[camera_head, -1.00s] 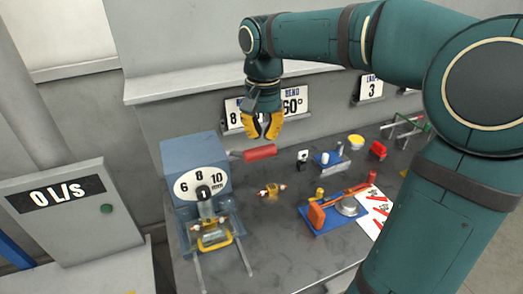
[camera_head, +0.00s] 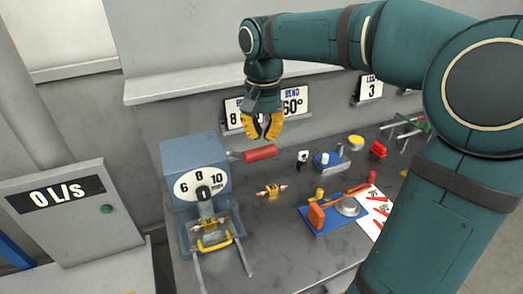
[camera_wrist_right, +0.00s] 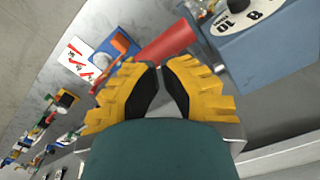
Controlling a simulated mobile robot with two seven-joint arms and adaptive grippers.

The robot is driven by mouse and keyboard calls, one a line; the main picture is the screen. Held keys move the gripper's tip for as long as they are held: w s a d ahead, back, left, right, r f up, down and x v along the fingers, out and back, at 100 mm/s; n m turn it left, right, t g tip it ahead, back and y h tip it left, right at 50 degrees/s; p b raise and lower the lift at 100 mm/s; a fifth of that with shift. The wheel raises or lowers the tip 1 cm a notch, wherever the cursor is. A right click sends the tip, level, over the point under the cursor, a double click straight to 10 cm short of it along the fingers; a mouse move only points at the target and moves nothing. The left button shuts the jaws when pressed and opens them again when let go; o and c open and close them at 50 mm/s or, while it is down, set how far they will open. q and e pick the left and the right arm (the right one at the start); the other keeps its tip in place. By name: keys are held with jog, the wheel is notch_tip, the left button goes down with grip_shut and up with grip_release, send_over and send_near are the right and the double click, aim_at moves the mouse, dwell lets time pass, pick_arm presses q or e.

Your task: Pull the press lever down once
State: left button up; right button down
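The press is a blue box (camera_head: 190,150) with a white 6-8-10 dial (camera_head: 203,183), standing at the left of the bench. Its lever has a red cylindrical grip (camera_head: 260,152) that sticks out to the right of the box; the red grip also shows in the right wrist view (camera_wrist_right: 166,44). My right gripper (camera_head: 263,137) points down just above the red grip, its yellow fingers slightly apart with nothing between them. In the right wrist view, the fingertips (camera_wrist_right: 161,67) lie just short of the grip. My left gripper is not in view.
A blue plate with an orange-handled tool (camera_head: 340,205) lies right of the press. A small yellow-and-red part (camera_head: 271,191) lies on the bench between them. Sign cards (camera_head: 293,102) stand along the wall behind. A grey cabinet reading 0 L/S (camera_head: 60,210) stands at the left.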

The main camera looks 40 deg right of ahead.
aim_at(266, 155)
jog(key=shift+f, duration=0.15)
jog(key=shift+f+b, duration=0.8)
jog(key=shift+f, duration=0.25)
jog(key=shift+f, duration=0.15)
jog(key=shift+s+a+f+b, duration=0.25)
jog(key=shift+s+f+b, duration=0.45)
jog(key=shift+f+b, duration=0.25)
jog(key=shift+s+a+f+b, duration=0.1)
jog(key=shift+s+f+b, duration=0.15)
jog(key=shift+f+b, duration=0.3)
jog(key=shift+s+f+b, duration=0.2)
jog(key=shift+f+b, duration=0.2)
jog(key=shift+f, duration=0.2)
